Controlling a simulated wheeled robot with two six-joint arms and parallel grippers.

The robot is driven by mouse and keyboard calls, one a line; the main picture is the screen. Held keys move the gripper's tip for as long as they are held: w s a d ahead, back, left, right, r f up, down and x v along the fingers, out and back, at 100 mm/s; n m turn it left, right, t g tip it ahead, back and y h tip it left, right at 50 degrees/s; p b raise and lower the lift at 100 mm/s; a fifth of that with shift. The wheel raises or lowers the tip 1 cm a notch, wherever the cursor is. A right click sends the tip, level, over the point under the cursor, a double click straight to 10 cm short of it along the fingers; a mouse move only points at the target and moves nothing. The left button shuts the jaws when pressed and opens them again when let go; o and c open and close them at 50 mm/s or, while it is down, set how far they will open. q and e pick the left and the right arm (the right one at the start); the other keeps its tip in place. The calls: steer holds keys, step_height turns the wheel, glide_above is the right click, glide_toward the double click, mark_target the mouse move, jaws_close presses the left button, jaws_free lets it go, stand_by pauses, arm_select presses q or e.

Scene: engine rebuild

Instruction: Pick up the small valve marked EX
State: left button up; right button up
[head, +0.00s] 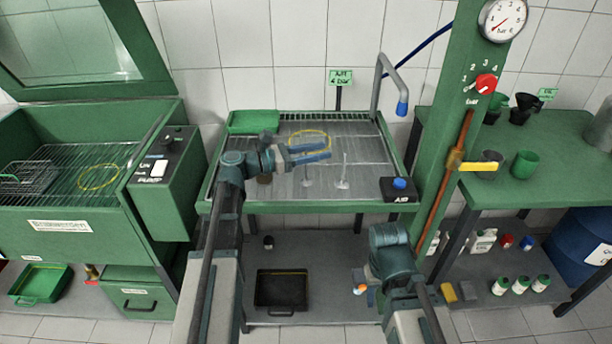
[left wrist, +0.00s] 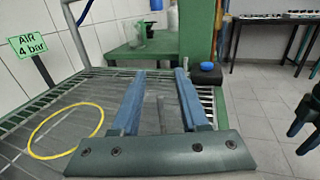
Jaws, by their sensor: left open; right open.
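Two small pale valves stand on the grey mesh top of the wash table: one on the left (head: 307,178) and one on the right (head: 343,175). Each has a thin upright stem and a wider foot. I cannot read an EX mark on either. My left gripper (head: 328,151) is open and empty above the table, behind and above the valves, its fingers pointing right. In the left wrist view a thin grey stem (left wrist: 161,115) shows between the fingers, not gripped. My right gripper (head: 390,240) is low in front of the table, away from the valves; its fingertips are hard to see.
A yellow ring (head: 328,140) lies on the table (head: 210,190) near the back. A green tray (head: 254,121) is at the back left. A black box with a blue button (head: 400,190) stands at the front right corner. A bent pipe (head: 379,85) rises at the right.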

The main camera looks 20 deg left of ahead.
arm_select(q)
jaws_close()
stand_by(1.3)
